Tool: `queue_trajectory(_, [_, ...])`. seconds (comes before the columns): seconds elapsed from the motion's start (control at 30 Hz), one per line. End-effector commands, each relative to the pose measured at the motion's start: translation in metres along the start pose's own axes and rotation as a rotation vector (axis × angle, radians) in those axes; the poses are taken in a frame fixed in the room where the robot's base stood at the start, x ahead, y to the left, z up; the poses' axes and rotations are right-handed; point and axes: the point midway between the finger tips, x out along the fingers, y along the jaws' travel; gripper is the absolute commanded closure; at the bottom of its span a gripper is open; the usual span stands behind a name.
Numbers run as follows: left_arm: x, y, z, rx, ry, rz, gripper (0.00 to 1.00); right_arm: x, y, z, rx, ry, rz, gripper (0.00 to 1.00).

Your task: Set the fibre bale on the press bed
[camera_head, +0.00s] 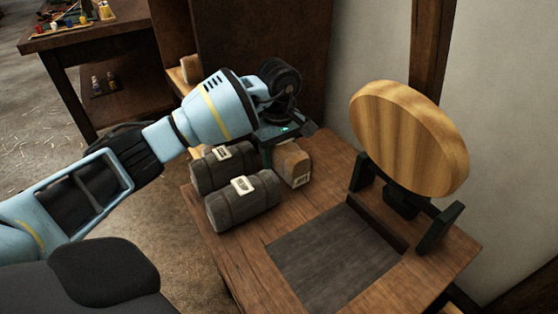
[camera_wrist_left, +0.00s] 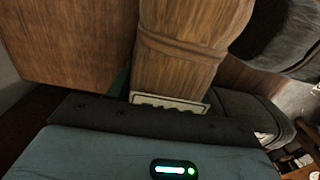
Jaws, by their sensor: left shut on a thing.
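The fibre bale (camera_head: 293,163) is a brown block with a pale label, at the back of the wooden table beside two dark rolls. In the left wrist view the brown bale (camera_wrist_left: 185,50) shows a raised band and a white label near the gripper. My left gripper (camera_head: 286,139) is shut on the bale from above; its fingertips are partly hidden. I cannot tell whether the bale touches the table. The press bed (camera_head: 335,258) is a dark, bare square at the table's front right. My right gripper is not in view.
Two dark grey labelled rolls (camera_head: 243,201) lie left of the bale. A large round wooden disc (camera_head: 411,137) stands on dark brackets behind the press bed, close to the wall. A workbench (camera_head: 95,37) with small coloured items is at the back left.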

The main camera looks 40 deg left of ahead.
Motion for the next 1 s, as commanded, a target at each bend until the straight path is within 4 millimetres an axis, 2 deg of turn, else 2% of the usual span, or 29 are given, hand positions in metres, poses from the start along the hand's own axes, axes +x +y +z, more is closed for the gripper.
queue_trajectory(0.03, [0.011,-0.001,0.001,0.0,-0.002,-0.004,0.8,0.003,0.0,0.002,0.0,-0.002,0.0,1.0])
queue_trajectory(0.1, [0.017,0.0,0.0,0.0,-0.001,-0.003,0.8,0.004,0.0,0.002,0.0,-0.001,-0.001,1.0])
queue_trajectory(0.5, [0.02,0.0,0.0,0.0,0.0,0.0,0.8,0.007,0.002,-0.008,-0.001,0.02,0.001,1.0])
queue_trajectory(0.53, [0.02,0.0,0.0,0.0,0.0,-0.001,0.47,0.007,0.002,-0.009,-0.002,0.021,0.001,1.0])
queue_trajectory(0.57, [0.02,0.0,0.0,0.0,0.0,-0.001,0.43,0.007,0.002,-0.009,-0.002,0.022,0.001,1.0])
queue_trajectory(0.6, [0.02,0.0,0.0,0.0,0.0,-0.001,0.4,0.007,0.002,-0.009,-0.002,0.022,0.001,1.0])
queue_trajectory(0.87, [0.019,0.0,0.0,0.0,0.0,-0.001,0.4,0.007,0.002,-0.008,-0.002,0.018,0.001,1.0])
queue_trajectory(1.0, [0.009,0.0,0.0,0.0,0.001,0.0,0.4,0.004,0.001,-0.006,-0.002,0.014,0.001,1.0])
